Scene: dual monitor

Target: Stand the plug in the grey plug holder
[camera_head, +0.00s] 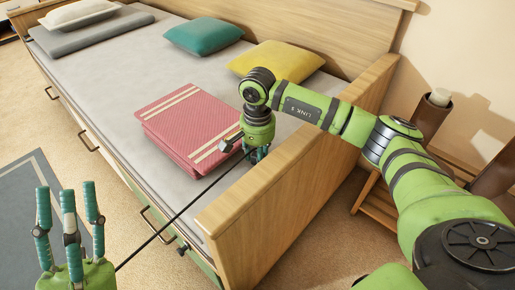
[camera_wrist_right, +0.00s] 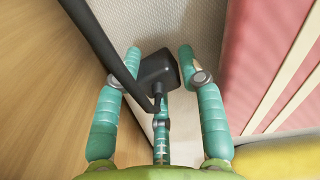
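A small dark block with a short stem, apparently the plug (camera_head: 225,146), is beside my right gripper (camera_head: 257,153), above the bed by the red folded blanket. In the right wrist view the plug (camera_wrist_right: 159,74) shows between the fingertips of my right gripper (camera_wrist_right: 160,75). A thin dark cable (camera_head: 180,212) runs from the right fingers down to the lower left. The fingers are spread around the block, and I cannot tell whether they grip it. My left gripper (camera_head: 70,215) is open and empty, fingers up, at the lower left. I cannot make out the grey plug holder.
The bed (camera_head: 110,80) carries the red folded blanket (camera_head: 192,122), a yellow pillow (camera_head: 277,60) and a green pillow (camera_head: 203,36). Its wooden end board (camera_head: 260,205) stands just below my right forearm. A small wooden table (camera_head: 378,205) is at right. The carpet in front is clear.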

